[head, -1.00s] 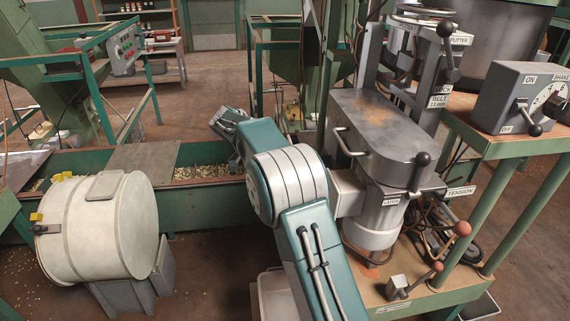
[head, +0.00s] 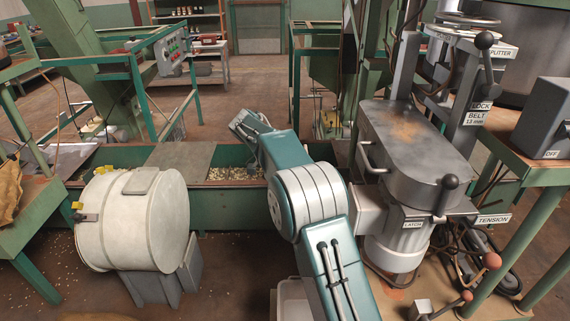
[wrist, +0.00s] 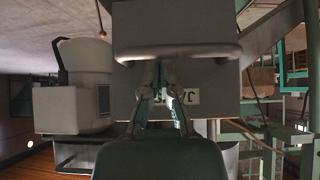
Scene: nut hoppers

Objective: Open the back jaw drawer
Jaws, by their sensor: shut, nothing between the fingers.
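In the wrist view a grey drawer front (wrist: 220,78) fills the upper middle. It carries a pale label (wrist: 178,97) whose visible letters look like "JA", partly covered by my fingers. A wide bar handle (wrist: 205,50) runs across the drawer front above the label. My gripper (wrist: 161,70) is shut and empty, with its fingertips just below the handle in the picture. I cannot tell whether they touch it. In the head view my arm reaches away toward the trough, and the drawer cannot be made out there.
A white drum (head: 135,220) stands left of my arm. A green trough (head: 218,205) runs behind it. A grey machine (head: 415,140) with LATCH and TENSION labels stands close on the right. In the wrist view a pale rounded machine (wrist: 85,75) is at left.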

